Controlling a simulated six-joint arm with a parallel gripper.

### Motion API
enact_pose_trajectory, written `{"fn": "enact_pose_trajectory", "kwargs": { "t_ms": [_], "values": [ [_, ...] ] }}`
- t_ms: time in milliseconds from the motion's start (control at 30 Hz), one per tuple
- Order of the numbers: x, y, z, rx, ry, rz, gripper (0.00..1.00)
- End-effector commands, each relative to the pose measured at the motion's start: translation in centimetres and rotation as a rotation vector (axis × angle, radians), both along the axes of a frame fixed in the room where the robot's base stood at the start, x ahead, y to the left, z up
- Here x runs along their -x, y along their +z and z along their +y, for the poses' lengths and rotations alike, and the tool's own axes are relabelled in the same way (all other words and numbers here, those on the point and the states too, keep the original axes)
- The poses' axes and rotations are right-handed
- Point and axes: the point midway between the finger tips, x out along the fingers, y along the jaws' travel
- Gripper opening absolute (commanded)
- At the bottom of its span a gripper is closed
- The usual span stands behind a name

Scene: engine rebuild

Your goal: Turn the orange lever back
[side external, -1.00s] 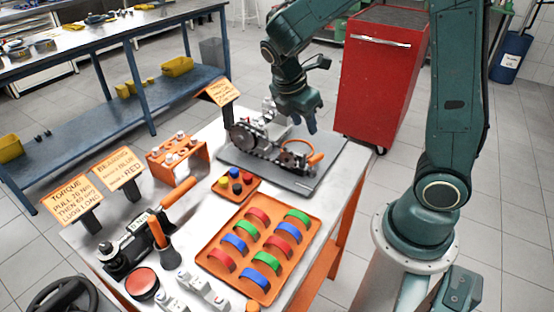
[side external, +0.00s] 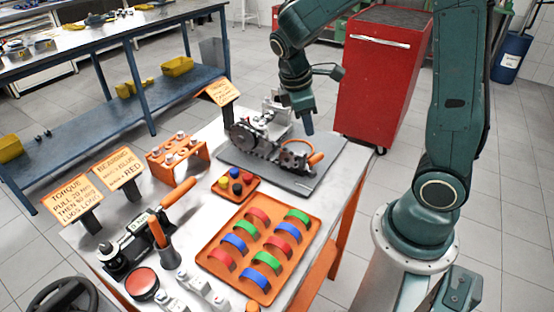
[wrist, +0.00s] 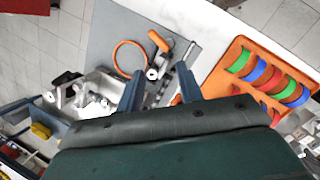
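The orange lever (side external: 317,158) is at the right end of the engine assembly on the grey mat. In the wrist view its stubby orange handle (wrist: 159,41) lies just beyond my fingertips, beside a thin orange ring (wrist: 117,50). My gripper (side external: 309,128) hangs above the lever end of the assembly, fingers pointing down. In the wrist view my gripper (wrist: 160,70) has its two fingers spread apart with nothing held between them. Metal engine parts show below and between the fingers. No contact with the lever is visible.
The engine assembly (side external: 262,136) sits on the grey mat (side external: 312,178). An orange tray (side external: 217,246) of coloured bearing shells lies nearer the camera. A small tray of coloured caps, an orange rack (side external: 190,150) and sign cards stand left. A red cabinet (side external: 380,85) stands behind.

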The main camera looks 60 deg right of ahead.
Motion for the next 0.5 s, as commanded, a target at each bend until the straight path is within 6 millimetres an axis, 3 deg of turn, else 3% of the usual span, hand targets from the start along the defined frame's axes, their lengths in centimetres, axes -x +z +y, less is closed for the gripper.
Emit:
{"fn": "enact_pose_trajectory", "kwargs": {
  "t_ms": [500],
  "values": [
    [0.4, 0.1, -1.5, -0.017, -0.749, -0.203, 0.36]
  ]
}}
